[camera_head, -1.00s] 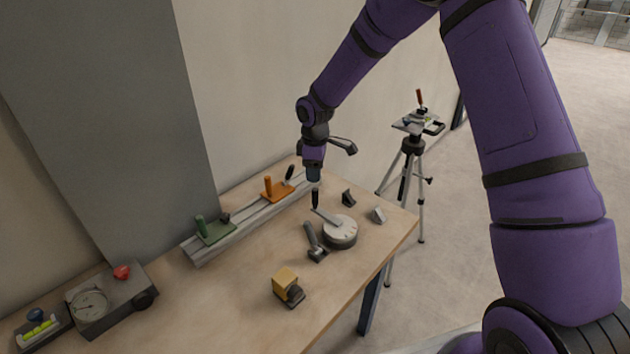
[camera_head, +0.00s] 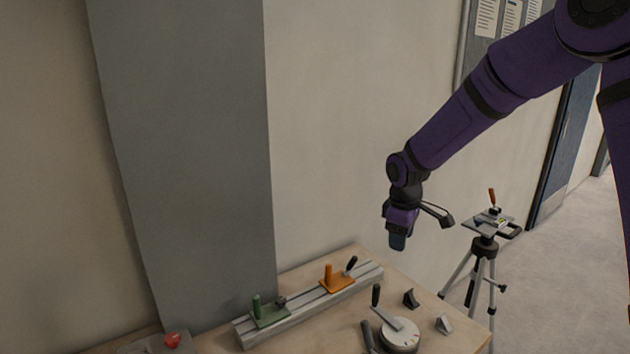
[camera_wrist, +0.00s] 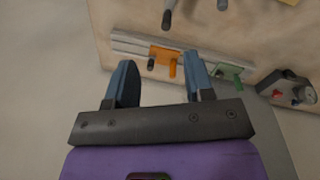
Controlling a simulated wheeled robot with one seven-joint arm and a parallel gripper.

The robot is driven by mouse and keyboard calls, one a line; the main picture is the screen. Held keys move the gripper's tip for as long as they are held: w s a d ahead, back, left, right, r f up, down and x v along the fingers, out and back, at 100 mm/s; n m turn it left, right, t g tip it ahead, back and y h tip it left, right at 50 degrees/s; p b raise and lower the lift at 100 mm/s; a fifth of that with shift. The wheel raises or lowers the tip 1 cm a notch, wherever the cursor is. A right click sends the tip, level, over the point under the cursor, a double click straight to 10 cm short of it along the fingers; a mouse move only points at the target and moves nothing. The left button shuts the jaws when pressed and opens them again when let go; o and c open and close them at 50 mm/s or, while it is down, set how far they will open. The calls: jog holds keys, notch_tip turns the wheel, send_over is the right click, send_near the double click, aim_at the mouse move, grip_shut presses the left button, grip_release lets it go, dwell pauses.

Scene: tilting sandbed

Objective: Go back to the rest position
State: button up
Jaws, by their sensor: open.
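My gripper (camera_head: 398,242) hangs above the back right part of the workbench, pointing down, clear of everything on it. In the wrist view my gripper (camera_wrist: 160,85) shows two blue fingers spread wide apart with nothing between them. Below and beyond the fingers lies the grey rail (camera_head: 305,301) with an orange carriage (camera_head: 337,279) and a green carriage (camera_head: 268,312). The orange carriage also shows in the wrist view (camera_wrist: 163,55), as does the green carriage (camera_wrist: 228,73).
A tripod (camera_head: 485,250) stands right of the bench. A grey pillar (camera_head: 185,160) rises behind the bench. A red knob (camera_head: 172,340) shows at the lower left.

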jog(key=s+d+r+m+t, duration=0.1)
jog(key=s+d+r+m, duration=0.2)
jog(key=s+r, duration=0.5)
jog(key=s+d+r+m+t, duration=0.1)
jog(key=s+d+r+m, duration=0.15)
jog(key=s+r, duration=0.5)
jog(key=s+d+r+m+t, duration=0.1)
jog(key=s+r+m, duration=0.1)
jog(key=s, duration=0.7)
jog(key=s+d+r+m+t, duration=0.1)
jog(key=s+d+r+m, duration=0.1)
jog(key=s, duration=0.8)
jog(key=shift+s+d+m+y, duration=0.2)
jog(key=shift+d+m+y, duration=0.1)
jog(key=shift+m, duration=0.55)
jog(key=shift+r, duration=0.1)
